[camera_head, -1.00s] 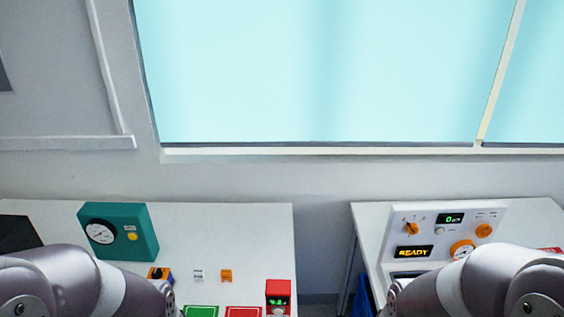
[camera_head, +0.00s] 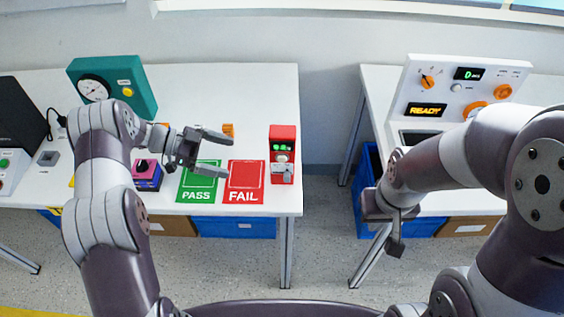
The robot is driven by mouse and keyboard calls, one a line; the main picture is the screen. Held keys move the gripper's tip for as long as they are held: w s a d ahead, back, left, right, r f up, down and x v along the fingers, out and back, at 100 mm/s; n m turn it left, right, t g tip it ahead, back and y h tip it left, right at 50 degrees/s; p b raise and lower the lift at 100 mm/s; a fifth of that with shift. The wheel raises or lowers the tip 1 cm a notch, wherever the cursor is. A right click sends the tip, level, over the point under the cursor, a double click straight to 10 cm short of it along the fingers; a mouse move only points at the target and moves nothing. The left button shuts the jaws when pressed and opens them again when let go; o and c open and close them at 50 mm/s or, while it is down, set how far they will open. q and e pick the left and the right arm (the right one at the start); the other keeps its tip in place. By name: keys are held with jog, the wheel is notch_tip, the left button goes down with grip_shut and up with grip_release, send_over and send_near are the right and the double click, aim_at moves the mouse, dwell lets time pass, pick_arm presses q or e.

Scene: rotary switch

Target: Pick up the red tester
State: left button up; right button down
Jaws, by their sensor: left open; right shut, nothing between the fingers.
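The red tester (camera_head: 282,134) stands upright near the right edge of the left table, with a green display and a grey dial part on its lower front. My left gripper (camera_head: 222,153) is open and empty, its fingers pointing right over the green PASS and red FAIL cards. It is to the left of the tester and apart from it. My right gripper (camera_head: 398,243) is shut and empty, low in the gap in front of the right table, pointing down.
The PASS card (camera_head: 197,184) and FAIL card (camera_head: 244,183) lie left of the tester. A purple switch box (camera_head: 147,176) and a teal gauge box (camera_head: 124,82) stand further left. The right table holds a white READY panel (camera_head: 447,90). A floor gap separates the tables.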

aim_at(282, 158)
pick_arm(q)
jog(key=p+x, duration=0.2)
jog(key=x, duration=1)
jog(key=shift+s+d+f+p, duration=0.1)
jog(key=shift+d+f+p, duration=0.1)
jog(key=shift+p, duration=0.15)
jog(key=shift+a, duration=0.1)
jog(key=c, duration=1.7)
jog(key=shift+c, duration=0.2)
jog(key=shift+r, duration=0.15)
jog(key=shift+r, duration=0.35)
jog(key=s+d+r+b, duration=0.1)
jog(key=s+d+r, duration=0.4)
jog(key=d+r, duration=0.5)
jog(key=shift+d+b, duration=0.3)
